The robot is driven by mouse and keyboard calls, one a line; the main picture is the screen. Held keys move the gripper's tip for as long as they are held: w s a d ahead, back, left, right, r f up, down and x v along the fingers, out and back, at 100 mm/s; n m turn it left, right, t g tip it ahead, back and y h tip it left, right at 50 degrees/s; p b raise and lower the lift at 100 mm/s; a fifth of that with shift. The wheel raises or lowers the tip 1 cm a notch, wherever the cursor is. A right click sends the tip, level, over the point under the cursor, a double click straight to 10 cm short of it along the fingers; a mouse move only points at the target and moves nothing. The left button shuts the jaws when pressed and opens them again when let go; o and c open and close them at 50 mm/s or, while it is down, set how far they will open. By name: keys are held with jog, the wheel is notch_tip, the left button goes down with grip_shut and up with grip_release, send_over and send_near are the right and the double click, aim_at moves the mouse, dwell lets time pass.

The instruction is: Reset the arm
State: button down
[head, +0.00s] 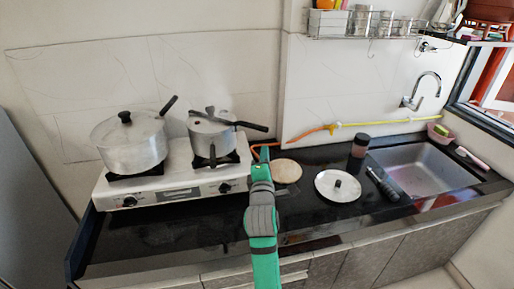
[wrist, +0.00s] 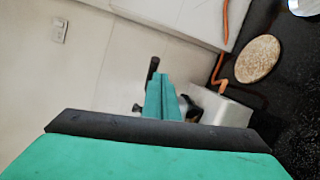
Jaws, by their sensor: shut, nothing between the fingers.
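My gripper (head: 264,152) shows at the top of my green and grey arm, near the middle of the head view. It is beside the right end of the white stove, over the back of the dark counter. In the wrist view my green fingers (wrist: 163,97) are shut with nothing between them. A dark handle and part of a metal pot show behind them, partly hidden. I cannot tell whether the fingers touch the pot.
The stove (head: 172,193) carries a large pot (head: 130,147) and a smaller pot (head: 212,136). A round board (head: 286,171), a plate (head: 325,192), a dark jar (head: 360,146) and a sink (head: 428,172) lie to the right.

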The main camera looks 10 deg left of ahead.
jog(key=s+d+f+m+g+h, duration=0.15)
jog(key=s+f+m, duration=0.45)
jog(key=s+f, duration=0.6)
jog(key=s+d+f+m, duration=0.2)
jog(key=s+f+m, duration=0.3)
jog(key=s+f, duration=0.7)
jog(key=s+d+m, duration=0.2)
jog(key=s+m, duration=0.1)
jog(key=s, duration=0.7)
jog(key=s+d+m+g, duration=0.1)
jog(key=s+m, duration=0.3)
jog(key=s, duration=0.7)
jog(key=s+d+m+h, duration=0.1)
jog(key=s+d+m, duration=0.2)
jog(key=s, duration=0.8)
jog(key=shift+d+f+m, duration=0.3)
jog(key=shift+d+f, duration=0.1)
jog(key=shift+d, duration=0.05)
